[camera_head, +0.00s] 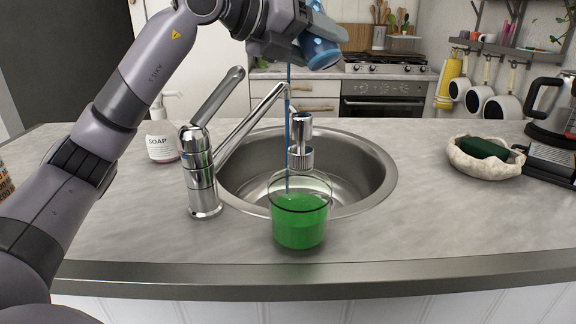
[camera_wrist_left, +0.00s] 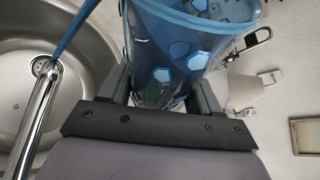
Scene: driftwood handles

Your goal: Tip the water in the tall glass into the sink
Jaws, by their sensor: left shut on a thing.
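My left gripper (camera_head: 296,40) is shut on the tall glass (camera_head: 322,48) and holds it tilted high above the sink. The glass is tinted blue. In the left wrist view the glass (camera_wrist_left: 190,40) sits between the two fingers, with blue faceted shapes on or in it. A thin blue stream runs from the glass down toward the round steel sink (camera_head: 375,185). The stream also shows in the left wrist view beside the tap, over the sink (camera_wrist_left: 95,75). In the head view the soap bottle hides the stream's lower end. My right gripper is not in view.
A chrome tap (camera_head: 203,180) stands at the sink's left edge. A clear bottle with green soap (camera_head: 299,220) and a pump stands at the sink's front rim. A soap bottle (camera_head: 163,142) is behind the tap. A bowl with a green sponge (camera_head: 484,158) and a kettle (camera_head: 551,105) are right.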

